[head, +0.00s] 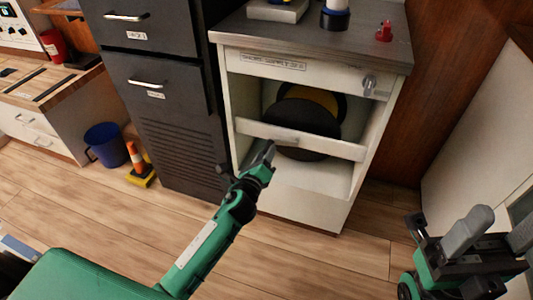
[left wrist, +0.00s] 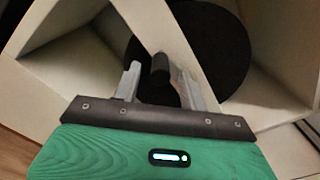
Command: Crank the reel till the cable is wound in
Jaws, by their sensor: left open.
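The reel (head: 302,122) has dark round discs with a yellow part between them. It sits inside the open white cabinet, behind a pale crossbar (head: 300,139). My left gripper (head: 265,155) is open in front of the left part of the crossbar. In the left wrist view, a dark upright grip (left wrist: 160,68) stands between the two grey fingers of my left gripper (left wrist: 160,85), with the reel's dark disc (left wrist: 218,50) behind. I cannot tell whether the fingers touch the grip. No loose cable can be made out. My right gripper (head: 490,238) shows partly at lower right; its jaw state is unclear.
The cabinet's grey top (head: 350,45) holds a red item (head: 384,31) and a white-and-blue cylinder (head: 335,14). A dark drawer cabinet (head: 160,110) stands directly left. The wooden floor in front is clear.

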